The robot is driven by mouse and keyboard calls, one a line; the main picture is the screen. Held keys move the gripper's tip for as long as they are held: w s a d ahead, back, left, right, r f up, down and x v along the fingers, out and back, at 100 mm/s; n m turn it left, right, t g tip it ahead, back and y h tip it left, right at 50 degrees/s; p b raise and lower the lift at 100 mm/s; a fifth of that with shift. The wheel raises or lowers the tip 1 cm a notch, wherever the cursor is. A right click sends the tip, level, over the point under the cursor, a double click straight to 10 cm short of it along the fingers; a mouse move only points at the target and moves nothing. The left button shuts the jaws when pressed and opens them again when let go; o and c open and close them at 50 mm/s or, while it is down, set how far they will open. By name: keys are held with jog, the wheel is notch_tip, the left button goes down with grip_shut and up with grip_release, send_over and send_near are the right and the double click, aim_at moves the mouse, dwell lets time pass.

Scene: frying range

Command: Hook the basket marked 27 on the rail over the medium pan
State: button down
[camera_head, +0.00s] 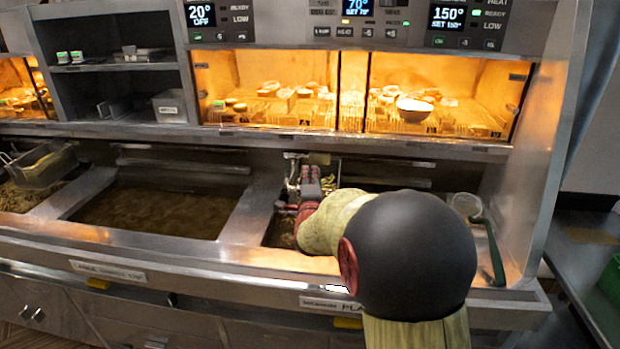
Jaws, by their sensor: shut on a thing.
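My gripper (309,188), with red and dark fingers, is over the narrow right-hand pan bay (279,232). It is shut on what looks like a basket's metal handle (292,172); my arm hides much of the rest. No number 27 can be read. A wide pan of brown liquid (150,207) lies left of the gripper. Another pan (18,197) is at the far left, with a wire basket (43,166) at its back edge. Rails (185,166) run along the back wall above the pans. I cannot tell which pan is the medium one.
A lit warming cabinet (265,95) holds food and a white bowl (413,108). Dark shelves (115,85) stand to its left. A green-handled tool (494,252) and a clear cup (466,204) are at the right. The metal front ledge (130,240) is clear.

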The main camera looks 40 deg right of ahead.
jog(key=c, duration=1.7)
grip_release()
jog(key=shift+o, duration=0.4)
jog(key=shift+f, duration=0.15)
jog(key=shift+s, duration=0.1)
jog(key=v, duration=1.2)
jog(key=s+a+f+n+g+y, duration=0.15)
jog(key=a+n+y, duration=0.75)
jog(key=a+n, duration=0.9)
jog(key=s+a+f+n+g+y, duration=0.1)
jog(key=s+a+n+g, duration=0.2)
jog(key=s, duration=0.6)
jog(key=s+a+f+n+g+y, duration=0.1)
jog(key=s+a+f+n+g, duration=0.1)
jog(key=s+a+n, duration=0.3)
jog(key=s+a+g, duration=0.1)
jog(key=s+a, duration=0.2)
jog(key=s, duration=0.2)
jog(key=shift+s, duration=0.3)
